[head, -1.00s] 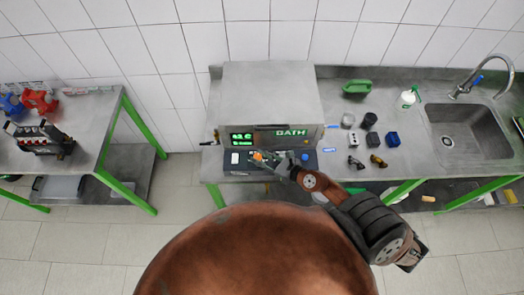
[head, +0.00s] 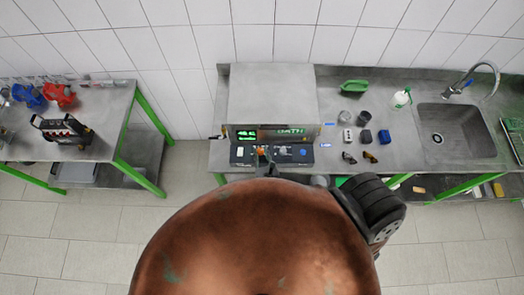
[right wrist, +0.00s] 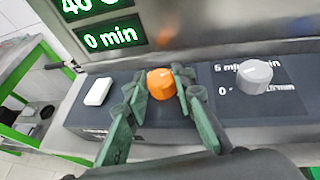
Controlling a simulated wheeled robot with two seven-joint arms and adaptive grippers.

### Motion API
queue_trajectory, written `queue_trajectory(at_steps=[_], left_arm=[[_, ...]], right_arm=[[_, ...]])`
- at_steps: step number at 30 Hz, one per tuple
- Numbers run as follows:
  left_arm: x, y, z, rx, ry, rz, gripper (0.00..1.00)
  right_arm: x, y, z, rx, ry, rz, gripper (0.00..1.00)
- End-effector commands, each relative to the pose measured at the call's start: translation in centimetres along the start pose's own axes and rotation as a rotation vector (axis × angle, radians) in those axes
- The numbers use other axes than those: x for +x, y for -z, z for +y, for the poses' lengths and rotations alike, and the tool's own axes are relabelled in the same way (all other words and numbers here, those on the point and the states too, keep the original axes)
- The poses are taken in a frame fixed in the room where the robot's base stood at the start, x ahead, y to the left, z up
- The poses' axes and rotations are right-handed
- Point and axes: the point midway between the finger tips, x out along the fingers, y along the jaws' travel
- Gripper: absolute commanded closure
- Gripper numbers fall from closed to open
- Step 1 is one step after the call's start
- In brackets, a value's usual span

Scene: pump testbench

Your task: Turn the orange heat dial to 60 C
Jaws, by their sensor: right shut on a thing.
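The orange heat dial (right wrist: 160,84) sits on the dark front panel of the bath unit. In the right wrist view my right gripper (right wrist: 160,90) has one green finger on each side of it and is shut on it. The dial also shows small in the head view (head: 261,149), with the right gripper (head: 263,155) at it. The green display (right wrist: 95,20) is cut off at the top; its upper line seems to read 40 and its lower line 0 min. My left gripper is not in view.
A grey dial (right wrist: 255,76) stands right of the orange one, and a white switch (right wrist: 97,92) stands left. The steel bath housing (head: 272,92) rises behind.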

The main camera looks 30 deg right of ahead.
Motion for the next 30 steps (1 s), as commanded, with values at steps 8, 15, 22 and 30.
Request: queue_trajectory(at_steps=[8,15,22,30], left_arm=[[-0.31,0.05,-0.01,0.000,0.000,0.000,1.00],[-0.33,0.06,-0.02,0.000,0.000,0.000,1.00],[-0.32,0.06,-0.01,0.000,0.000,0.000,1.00],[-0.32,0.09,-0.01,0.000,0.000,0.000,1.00]], right_arm=[[-0.02,0.11,0.17,0.029,0.070,0.002,1.00],[-0.02,0.15,0.15,0.034,0.082,0.002,1.00],[-0.02,0.16,0.13,0.034,0.081,0.002,1.00],[0.01,0.09,0.13,0.034,0.081,0.001,0.69]])
